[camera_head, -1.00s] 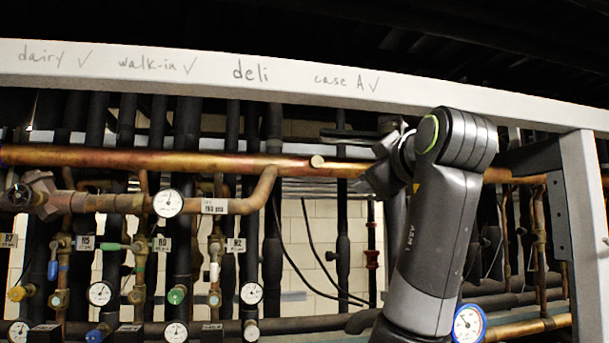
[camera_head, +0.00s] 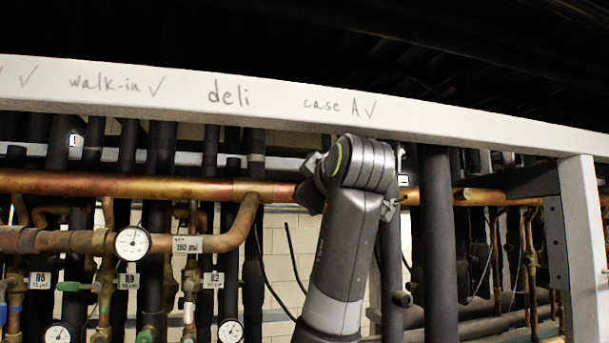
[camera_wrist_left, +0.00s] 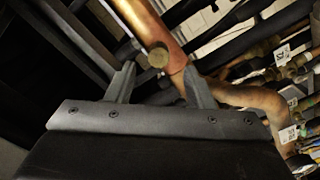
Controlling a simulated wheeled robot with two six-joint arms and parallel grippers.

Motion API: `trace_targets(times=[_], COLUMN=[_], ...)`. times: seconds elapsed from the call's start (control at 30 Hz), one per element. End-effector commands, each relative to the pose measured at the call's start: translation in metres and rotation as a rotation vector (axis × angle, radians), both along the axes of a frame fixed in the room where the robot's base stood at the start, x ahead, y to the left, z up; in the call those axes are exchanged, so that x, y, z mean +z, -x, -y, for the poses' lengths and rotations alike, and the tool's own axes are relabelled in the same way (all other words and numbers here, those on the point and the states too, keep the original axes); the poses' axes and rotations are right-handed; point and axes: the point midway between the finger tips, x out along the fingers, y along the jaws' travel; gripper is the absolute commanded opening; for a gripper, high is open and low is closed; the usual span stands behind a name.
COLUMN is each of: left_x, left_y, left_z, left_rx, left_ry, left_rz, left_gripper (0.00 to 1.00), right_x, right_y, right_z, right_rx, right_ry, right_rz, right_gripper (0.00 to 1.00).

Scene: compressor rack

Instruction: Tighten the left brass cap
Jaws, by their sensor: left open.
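A round brass cap (camera_wrist_left: 158,58) sits on a copper pipe in the left wrist view, its face toward the camera. My left gripper (camera_wrist_left: 159,70) is open, with one finger on each side of the cap's line. The cap appears just ahead of the fingertips; I cannot tell whether it lies between them. Neither finger visibly touches it. In the head view my left gripper (camera_head: 312,180) is mostly hidden behind its own wrist at the copper header pipe (camera_head: 130,185). No cap shows there beside the wrist. My right gripper is not in view.
A white beam (camera_head: 290,98) with handwritten labels runs above the header. Pressure gauges (camera_head: 132,242), tagged valves and dark vertical pipes crowd the left. A thick dark pipe (camera_head: 436,240) stands right of my arm, and a white post (camera_head: 580,225) farther right.

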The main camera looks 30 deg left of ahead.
Motion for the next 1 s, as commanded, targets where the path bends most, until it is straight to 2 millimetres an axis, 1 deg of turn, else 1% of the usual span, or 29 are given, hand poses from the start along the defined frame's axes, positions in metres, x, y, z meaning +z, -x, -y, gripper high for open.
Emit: trace_targets(times=[0.03,0.2,0.3,0.5,0.73,0.77,1.0], left_x=[0.005,0.004,0.002,0.000,0.000,0.000,0.000], left_y=[-0.007,-0.023,-0.030,-0.035,-0.036,-0.036,-0.035], left_z=[-0.008,-0.027,-0.034,-0.041,-0.041,-0.041,-0.041], left_rx=[0.002,0.002,0.000,0.000,-0.001,-0.001,-0.001], left_ry=[-0.001,-0.001,0.000,0.000,0.000,0.000,-0.001], left_rz=[-0.005,-0.002,-0.002,0.000,0.000,0.000,-0.001], left_gripper=[0.48,0.48,0.48,0.48,0.48,0.47,0.15], right_x=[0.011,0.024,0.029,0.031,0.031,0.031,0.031], right_y=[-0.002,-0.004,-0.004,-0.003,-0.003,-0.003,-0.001], right_z=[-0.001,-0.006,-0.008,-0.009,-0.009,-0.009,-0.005], right_rx=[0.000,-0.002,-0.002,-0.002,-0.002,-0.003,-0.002], right_ry=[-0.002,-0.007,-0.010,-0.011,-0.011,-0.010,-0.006], right_rz=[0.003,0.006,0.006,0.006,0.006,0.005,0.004], right_gripper=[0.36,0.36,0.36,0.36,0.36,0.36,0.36])
